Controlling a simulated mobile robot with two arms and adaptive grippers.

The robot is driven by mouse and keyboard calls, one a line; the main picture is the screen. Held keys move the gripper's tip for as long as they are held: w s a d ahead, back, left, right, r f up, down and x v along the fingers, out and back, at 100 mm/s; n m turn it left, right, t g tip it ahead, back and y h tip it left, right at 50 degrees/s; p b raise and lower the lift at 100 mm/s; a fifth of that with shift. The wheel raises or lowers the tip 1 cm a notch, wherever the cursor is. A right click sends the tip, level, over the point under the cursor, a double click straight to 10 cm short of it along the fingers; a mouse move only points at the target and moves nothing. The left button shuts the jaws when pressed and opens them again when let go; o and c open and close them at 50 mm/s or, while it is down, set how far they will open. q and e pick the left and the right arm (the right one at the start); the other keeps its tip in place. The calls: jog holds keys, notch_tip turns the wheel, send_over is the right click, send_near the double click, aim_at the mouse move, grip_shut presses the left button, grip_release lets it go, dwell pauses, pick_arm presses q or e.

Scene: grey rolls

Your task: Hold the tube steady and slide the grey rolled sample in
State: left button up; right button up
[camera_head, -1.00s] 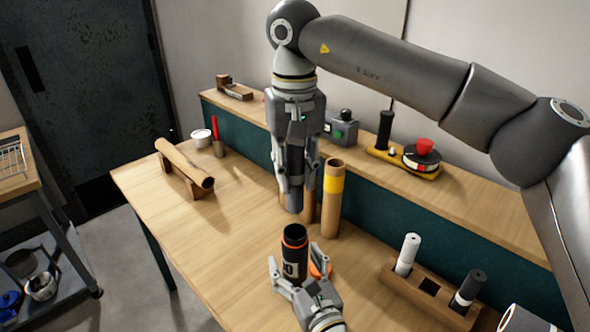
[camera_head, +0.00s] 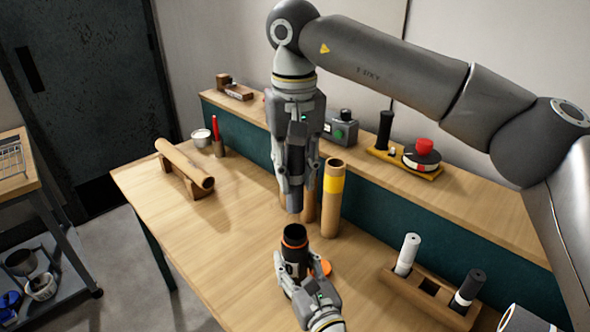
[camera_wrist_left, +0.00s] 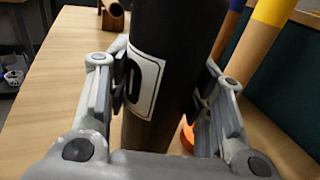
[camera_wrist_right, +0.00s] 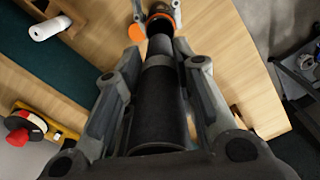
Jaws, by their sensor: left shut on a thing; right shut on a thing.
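The black tube (camera_head: 294,231) with an orange band stands upright on the table, open end up; its dark body and white label fill the left wrist view (camera_wrist_left: 170,30). My left gripper (camera_head: 290,268) is shut on the tube, a finger on each side. My right gripper (camera_head: 293,186) points down above it, shut on the dark grey roll (camera_head: 294,202). The roll's lower end hangs above the tube's mouth, with a gap between them in the head view. In the right wrist view the roll (camera_wrist_right: 160,105) lies between the fingers, pointing toward the tube.
An orange cap (camera_head: 325,267) lies beside the tube. A cardboard tube with a yellow band (camera_head: 332,205) stands close behind, right of the roll. A wooden rack (camera_head: 425,290) holds white and black rolls at right. A brown tube (camera_head: 184,163) rests on a cradle at left.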

aim_at(295, 196)
jog(key=shift+f, duration=0.1)
jog(key=shift+f, duration=2.3)
jog(key=shift+f, duration=0.25)
notch_tip(295, 196, down, 6)
jog(key=shift+f, duration=0.15)
jog(key=o, duration=1.1)
notch_tip(295, 196, up, 12)
jog(key=shift+r, duration=0.1)
dwell(0.6)
